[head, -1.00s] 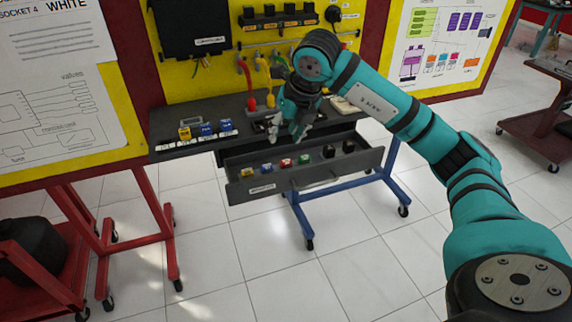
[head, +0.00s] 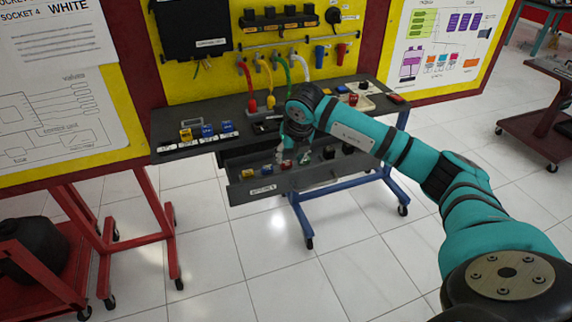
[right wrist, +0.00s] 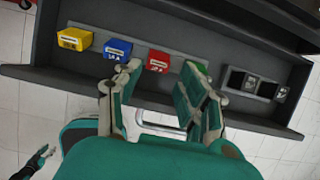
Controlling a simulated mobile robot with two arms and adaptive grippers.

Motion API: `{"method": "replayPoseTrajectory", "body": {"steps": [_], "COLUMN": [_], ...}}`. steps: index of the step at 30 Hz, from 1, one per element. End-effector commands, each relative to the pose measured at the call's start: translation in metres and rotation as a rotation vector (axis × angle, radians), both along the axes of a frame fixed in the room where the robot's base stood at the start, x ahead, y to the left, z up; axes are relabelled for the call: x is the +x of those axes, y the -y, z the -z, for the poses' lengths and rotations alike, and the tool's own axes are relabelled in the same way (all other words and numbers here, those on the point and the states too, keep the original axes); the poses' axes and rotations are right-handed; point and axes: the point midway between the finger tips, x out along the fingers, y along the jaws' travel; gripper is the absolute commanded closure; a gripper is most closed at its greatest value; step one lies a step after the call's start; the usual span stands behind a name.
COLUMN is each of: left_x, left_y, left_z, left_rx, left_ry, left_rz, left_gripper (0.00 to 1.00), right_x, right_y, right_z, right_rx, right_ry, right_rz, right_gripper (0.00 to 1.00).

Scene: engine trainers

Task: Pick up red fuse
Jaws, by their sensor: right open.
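In the head view the red fuse (head: 285,166) shows just below my right gripper (head: 291,154). My right gripper (right wrist: 162,92) is open and empty. In the right wrist view its fingers stand apart, with the red fuse beyond the gap.
The drawer (head: 310,178) also holds a yellow fuse (right wrist: 74,39) and two black parts (right wrist: 255,84). A handle (right wrist: 160,125) is on its front. The bench top (head: 180,128) above bears more coloured fuses (head: 207,131) and hoses. White tiled floor lies clear in front.

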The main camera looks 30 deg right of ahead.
Motion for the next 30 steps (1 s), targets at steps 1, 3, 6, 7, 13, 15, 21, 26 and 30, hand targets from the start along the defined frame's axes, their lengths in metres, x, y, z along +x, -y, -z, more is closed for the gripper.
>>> {"method": "replayPoseTrajectory", "body": {"steps": [1, 3, 6, 7, 13, 15, 21, 26, 30], "left_x": [0.0, 0.0, 0.0, 0.0, 0.0, 0.0, 0.0, 0.0, 0.0], "left_y": [0.0, 0.0, 0.0, 0.0, 0.0, 0.0, 0.0, 0.0, 0.0], "left_z": [-0.004, -0.008, -0.009, -0.009, -0.009, -0.009, -0.009, -0.009, -0.009], "left_rx": [0.0, 0.0, 0.0, 0.0, 0.0, 0.0, 0.0, 0.0, 0.0], "left_ry": [0.0, 0.0, 0.0, 0.0, 0.0, 0.0, 0.0, 0.0, 0.0], "left_rz": [0.0, 0.0, 0.0, -0.001, -0.001, -0.001, -0.001, -0.001, -0.001], "left_gripper": [0.66, 0.66, 0.66, 0.66, 0.66, 0.66, 0.66, 0.66, 0.66], "right_x": [0.002, 0.007, 0.013, 0.014, 0.017, 0.017, 0.017, 0.017, 0.017], "right_y": [-0.001, -0.001, 0.0, 0.001, 0.002, 0.002, 0.002, 0.002, 0.002], "right_z": [0.006, 0.016, 0.03, 0.033, 0.04, 0.04, 0.04, 0.04, 0.039], "right_rx": [0.0, 0.001, 0.001, 0.001, 0.0, 0.0, 0.0, 0.0, 0.0], "right_ry": [-0.005, -0.006, -0.004, -0.003, -0.001, -0.001, -0.001, -0.001, -0.001], "right_rz": [0.0, 0.0, 0.0, 0.0, 0.0, 0.0, -0.001, -0.001, -0.001], "right_gripper": [0.6, 0.6, 0.6, 0.6, 0.6, 0.6, 0.79, 0.85, 0.85]}}
